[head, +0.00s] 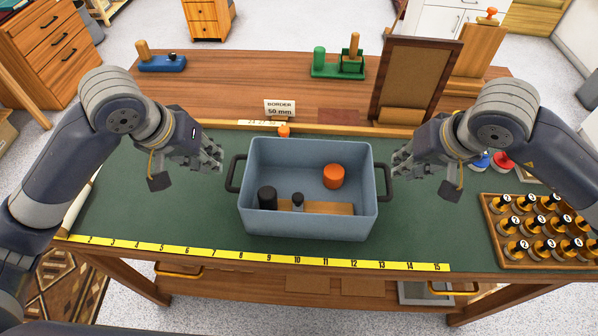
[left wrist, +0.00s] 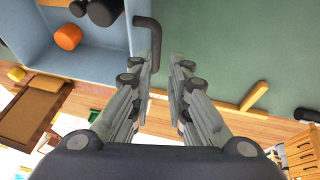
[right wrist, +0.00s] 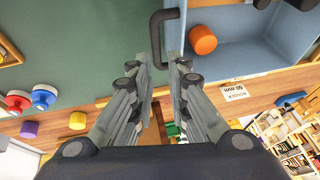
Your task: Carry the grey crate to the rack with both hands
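The grey-blue crate (head: 308,225) stands on the green mat of the bench, with a dark handle on each side. Inside are an orange cylinder (head: 333,176), a black cylinder (head: 267,197), a small dark peg-like piece (head: 298,201) and a brown board (head: 330,208). My left gripper (head: 220,158) is open just outside the left handle (head: 235,173); its view shows that handle (left wrist: 155,45) between the fingertips. My right gripper (head: 396,168) is open beside the right handle (head: 388,184), which shows between its fingertips (right wrist: 156,40). Contact cannot be told. I cannot identify the rack.
A yellow numbered tape (head: 240,256) runs along the bench's front edge. A "BORDER 50 mm" sign (head: 280,108) stands behind the crate.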

